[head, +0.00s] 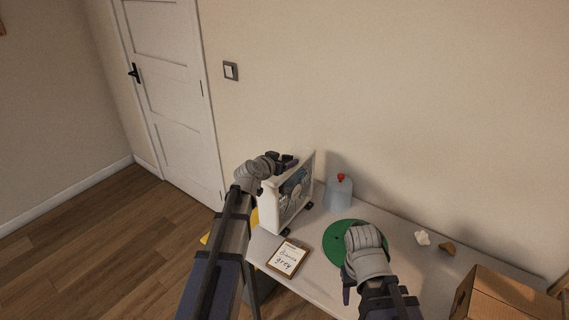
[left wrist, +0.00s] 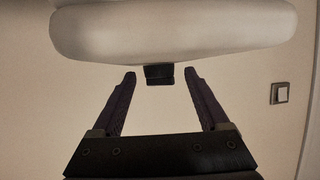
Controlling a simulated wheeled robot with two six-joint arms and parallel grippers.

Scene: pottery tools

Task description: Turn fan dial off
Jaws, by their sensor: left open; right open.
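My left gripper (head: 287,160) is open at the top of the fan. In the left wrist view, the fan's pale casing (left wrist: 170,30) fills the top. A small black dial (left wrist: 159,75) sticks out from it, between the tips of my open left gripper (left wrist: 158,80), with a gap on each side. The dial cannot be made out in the head view. My right gripper (head: 348,287) is low over the table, mostly hidden by its own wrist.
On the table (head: 405,268) are a clipboard (head: 287,258) with handwriting, a green disc (head: 340,238), a bluish jug with a red cap (head: 339,194), small white and brown lumps, and a cardboard box (head: 500,300). A wall switch (head: 231,71) is beside the door.

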